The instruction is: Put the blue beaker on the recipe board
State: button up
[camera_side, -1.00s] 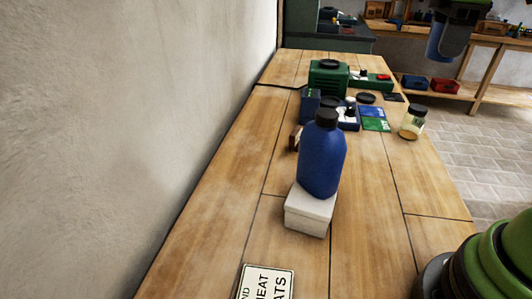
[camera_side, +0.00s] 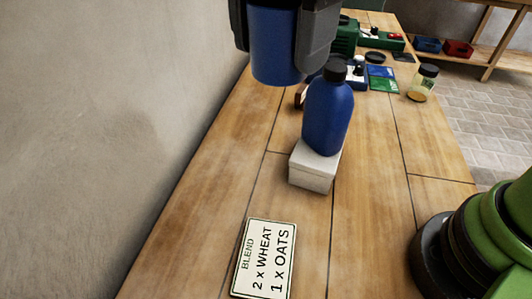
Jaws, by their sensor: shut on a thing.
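The blue beaker (camera_side: 276,50) is upright in my gripper (camera_side: 282,35), whose dark fingers are shut on its sides. It hangs in the air near the top of the side view, and its upper part is hidden or out of frame. The recipe board (camera_side: 265,259) is a cream sign with a dark border. It lies flat on the bench at the bottom of the view and reads "BLEND 2 x WHEAT 1 x OATS". Nothing is on it. My gripper and the beaker are apart from the board.
A blue bottle with a black cap (camera_side: 327,112) stands on a white block (camera_side: 315,164) on the wooden bench (camera_side: 372,225). A jar with yellowish contents (camera_side: 423,82) stands farther back at the right. Green equipment (camera_side: 345,36) is behind. A plain wall (camera_side: 110,140) borders the left.

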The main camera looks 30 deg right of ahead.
aim_at(270, 239)
jog(key=shift+s+a+f+n, duration=0.4)
jog(key=shift+s+a+f, duration=0.05)
jog(key=shift+s+a, duration=0.4)
notch_tip(270, 239, down, 27)
jog(key=shift+w+f, duration=0.1)
jog(key=shift+f, duration=0.15)
jog(key=o, duration=1)
notch_tip(270, 239, up, 12)
jog(key=shift+r, duration=0.25)
